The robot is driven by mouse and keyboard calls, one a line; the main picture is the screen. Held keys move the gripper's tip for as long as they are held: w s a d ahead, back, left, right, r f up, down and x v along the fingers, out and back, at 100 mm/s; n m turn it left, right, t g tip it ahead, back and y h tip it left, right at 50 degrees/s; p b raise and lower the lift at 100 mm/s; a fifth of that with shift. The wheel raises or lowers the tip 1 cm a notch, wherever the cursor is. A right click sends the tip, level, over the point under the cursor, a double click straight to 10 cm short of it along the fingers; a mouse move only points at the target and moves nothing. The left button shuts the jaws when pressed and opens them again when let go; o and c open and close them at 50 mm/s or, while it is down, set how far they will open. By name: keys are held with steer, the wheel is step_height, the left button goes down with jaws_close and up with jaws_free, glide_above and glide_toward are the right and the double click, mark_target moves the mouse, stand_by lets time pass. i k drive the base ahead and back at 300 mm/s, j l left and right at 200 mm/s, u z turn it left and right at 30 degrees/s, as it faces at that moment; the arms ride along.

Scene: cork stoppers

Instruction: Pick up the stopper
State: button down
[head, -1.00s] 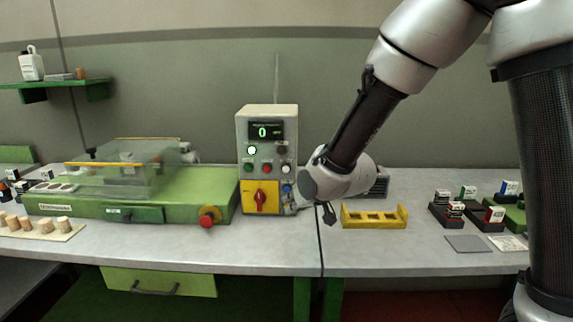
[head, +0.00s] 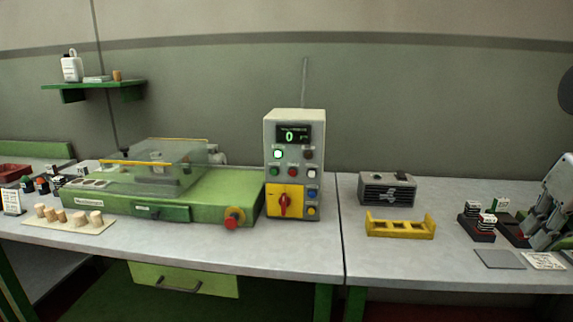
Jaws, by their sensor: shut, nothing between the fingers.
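Several pale cork stoppers stand in a row on a thin cream board (head: 60,227) at the left front of the bench. The rightmost stopper (head: 96,218) and its neighbour (head: 79,218) are upright. My gripper (head: 533,240) shows at the right edge, partly cut off by the frame. It is shut and empty, far from the stoppers, over or beside the small dark trays. Its fingertips are hard to make out.
A green machine with a clear cover (head: 150,170) stands behind the stoppers. A control box (head: 294,150) stands mid-bench. A yellow rack (head: 400,228), a grey vented box (head: 387,190) and a dark tray (head: 477,234) are on the right. The bench front between stoppers and rack is mostly clear.

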mark_target(39, 209)
steer(key=u, duration=1.9)
steer(key=i+j+z, duration=0.45)
steer(key=i+j, duration=1.8)
steer(key=i, duration=0.05)
